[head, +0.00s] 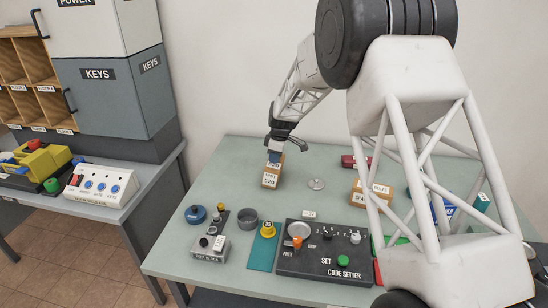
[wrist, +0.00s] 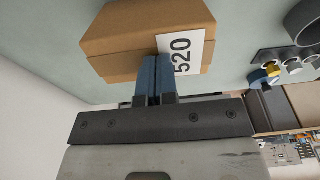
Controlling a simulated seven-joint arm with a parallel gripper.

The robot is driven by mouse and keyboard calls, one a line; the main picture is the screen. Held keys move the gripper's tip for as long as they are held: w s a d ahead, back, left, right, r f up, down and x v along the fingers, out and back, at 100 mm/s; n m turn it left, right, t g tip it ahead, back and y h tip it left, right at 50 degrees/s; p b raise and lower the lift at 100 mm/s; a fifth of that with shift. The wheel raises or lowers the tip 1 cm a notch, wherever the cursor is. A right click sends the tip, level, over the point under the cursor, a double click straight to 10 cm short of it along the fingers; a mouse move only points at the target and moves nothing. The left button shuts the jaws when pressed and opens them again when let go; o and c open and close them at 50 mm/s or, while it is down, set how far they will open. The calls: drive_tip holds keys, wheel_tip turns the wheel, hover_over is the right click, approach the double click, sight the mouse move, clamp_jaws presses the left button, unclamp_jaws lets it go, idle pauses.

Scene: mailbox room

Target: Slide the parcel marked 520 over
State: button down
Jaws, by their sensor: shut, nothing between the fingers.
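The parcel marked 520 (head: 270,179) is a small brown box with white labels, upright on the green-grey table near its back left. In the wrist view the parcel (wrist: 120,38) fills the upper middle, with its 520 label partly behind a finger. My gripper (head: 275,157) is at the parcel's upper back side in the head view. Its blue fingers (wrist: 154,62) are shut together with nothing between them. The fingertips overlap the parcel's face in the wrist view; I cannot tell whether they touch it.
A round metal disc (head: 316,184) lies right of the parcel. Another brown parcel (head: 358,197) stands farther right, partly behind my arm. A black code setter panel (head: 325,254), a grey cup (head: 247,217) and a bolt block (head: 209,247) stand at the front. Clear table surrounds the disc.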

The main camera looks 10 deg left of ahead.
drive_tip(key=shift+r, duration=0.1)
drive_tip(key=shift+r, duration=0.1)
drive_tip(key=shift+s+d, duration=0.1)
drive_tip(key=shift+d, duration=0.05)
drive_tip(key=d, duration=1.1)
drive_tip(key=shift+d+r, duration=0.2)
drive_tip(key=shift+d, duration=0.15)
